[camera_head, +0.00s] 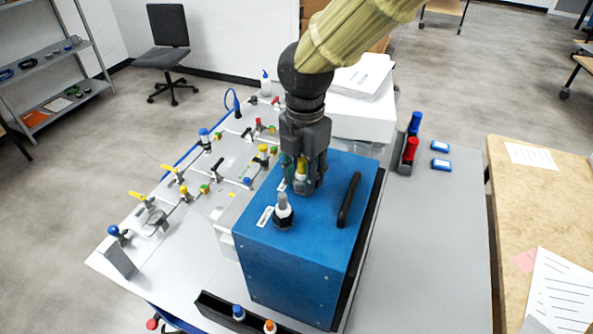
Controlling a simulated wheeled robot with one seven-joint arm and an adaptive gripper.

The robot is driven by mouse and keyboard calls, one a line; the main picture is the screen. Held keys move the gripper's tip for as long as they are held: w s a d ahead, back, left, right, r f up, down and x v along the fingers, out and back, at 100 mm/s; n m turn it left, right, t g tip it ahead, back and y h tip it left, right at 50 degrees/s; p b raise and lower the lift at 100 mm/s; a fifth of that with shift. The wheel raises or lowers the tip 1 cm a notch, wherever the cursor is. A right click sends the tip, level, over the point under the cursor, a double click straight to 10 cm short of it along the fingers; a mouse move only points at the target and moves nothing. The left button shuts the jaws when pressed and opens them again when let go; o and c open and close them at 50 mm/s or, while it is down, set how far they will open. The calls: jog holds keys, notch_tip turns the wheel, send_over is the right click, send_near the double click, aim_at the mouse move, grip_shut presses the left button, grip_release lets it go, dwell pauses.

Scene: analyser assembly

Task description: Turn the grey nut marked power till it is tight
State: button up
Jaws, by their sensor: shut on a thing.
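The blue analyser box (285,265) stands on the grey table. My gripper (303,186) points down over the rear left part of its top. It is shut on a connector with a yellow upper part (301,170); the fingers hide most of its lower part, so I cannot tell the nut's colour there. Nearer the front, a second connector (283,205) stands upright, with a grey top and a dark nut around its base. A white label (265,216) lies beside it. Another small label (282,185) is next to my gripper. The lettering is too small to read.
A black handle (349,200) rises from the box top, right of my gripper. Valves and tubing fill the panel (215,165) on the left. A black tray (215,308) with small bottles lies in front. Red and blue bottles (410,148) stand behind right. The grey table's right side (430,250) is clear.

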jog(key=m+p, duration=0.2)
jog(key=m, duration=0.4)
jog(key=shift+r, duration=0.15)
jog(key=m+p, duration=0.1)
jog(key=m, duration=0.3)
jog(key=shift+s+m+p, duration=0.1)
jog(key=shift+m+p, duration=0.25)
jog(key=shift+m, duration=0.05)
jog(key=m+p, duration=0.2)
jog(key=m, duration=0.4)
jog(key=m+p, duration=0.1)
jog(key=m, duration=0.2)
jog(key=shift+m, duration=0.4)
jog(key=o, duration=0.9)
jog(key=shift+s+a, duration=0.1)
